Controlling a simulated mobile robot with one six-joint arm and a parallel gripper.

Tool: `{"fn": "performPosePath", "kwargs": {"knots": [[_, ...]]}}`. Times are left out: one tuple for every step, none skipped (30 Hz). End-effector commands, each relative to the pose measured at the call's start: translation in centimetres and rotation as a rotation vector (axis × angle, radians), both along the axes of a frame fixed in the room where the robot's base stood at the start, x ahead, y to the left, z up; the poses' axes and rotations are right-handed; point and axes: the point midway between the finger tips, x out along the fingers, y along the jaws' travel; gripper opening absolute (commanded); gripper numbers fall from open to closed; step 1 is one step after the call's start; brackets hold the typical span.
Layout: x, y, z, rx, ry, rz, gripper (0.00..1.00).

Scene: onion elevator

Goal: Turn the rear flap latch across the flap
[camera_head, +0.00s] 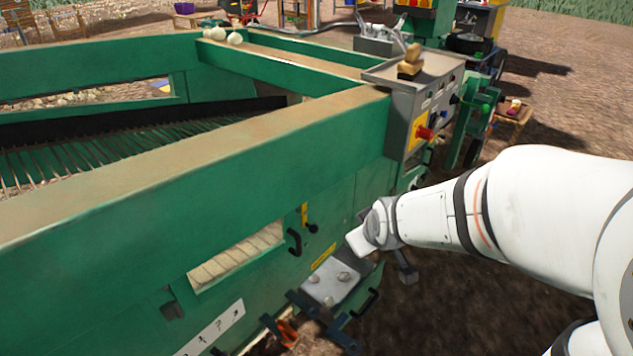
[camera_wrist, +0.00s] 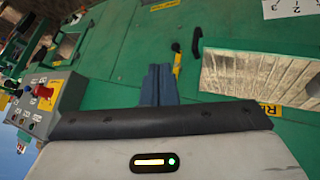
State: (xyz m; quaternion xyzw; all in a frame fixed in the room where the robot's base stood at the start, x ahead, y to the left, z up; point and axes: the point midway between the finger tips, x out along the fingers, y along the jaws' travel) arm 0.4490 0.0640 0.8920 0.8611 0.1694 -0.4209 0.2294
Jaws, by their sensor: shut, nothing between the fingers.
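A small yellow latch lever (camera_head: 304,215) is on the green side wall, just right of the slatted opening. It also shows in the wrist view (camera_wrist: 177,58), pointing along the wall. A black curved handle (camera_head: 294,241) is beside it, and it also shows in the wrist view (camera_wrist: 197,42). My gripper (camera_wrist: 158,72) has its blue-grey fingers together and empty, just left of the yellow latch in the wrist view. Whether they touch it I cannot tell. In the head view my wrist hides most of the fingers. The flap's edge is not clear.
The slatted opening (camera_head: 237,258) is left of the latch. A grey plate with lumps (camera_head: 335,283) and black brackets juts out below. The control box (camera_head: 418,120) with a red knob stands to the right. The green beam overhangs the wall. Bare soil is on the right.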

Motion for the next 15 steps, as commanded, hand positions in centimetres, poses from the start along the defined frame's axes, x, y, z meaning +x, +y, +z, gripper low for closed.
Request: {"fn": "performPosePath", "kwargs": {"knots": [[1.5, 1.4, -3.8, -0.031, -0.055, 0.078, 0.0], [2.4, 2.2, -5.0, -0.05, -0.097, 0.12, 0.0], [3.5, 3.1, -6.5, -0.079, -0.154, 0.168, 0.0], [4.3, 3.9, -7.6, -0.101, -0.197, 0.208, 0.0], [5.0, 4.6, -8.7, -0.124, -0.24, 0.247, 0.0], [5.8, 5.7, -10.0, -0.156, -0.296, 0.296, 0.0], [6.3, 6.4, -11.0, -0.179, -0.337, 0.33, 0.0], [6.7, 7.0, -11.8, -0.202, -0.377, 0.361, 0.0], [7.2, 7.9, -12.8, -0.232, -0.426, 0.398, 0.0], [7.5, 8.4, -13.5, -0.253, -0.462, 0.423, 0.0], [7.7, 9.0, -14.1, -0.273, -0.495, 0.444, 0.0], [8.0, 9.5, -14.8, -0.299, -0.534, 0.469, 0.0], [8.1, 10.0, -15.2, -0.315, -0.56, 0.485, 0.0], [8.3, 10.3, -15.5, -0.329, -0.584, 0.498, 0.0], [8.4, 10.7, -15.9, -0.346, -0.61, 0.512, 0.0]]}}
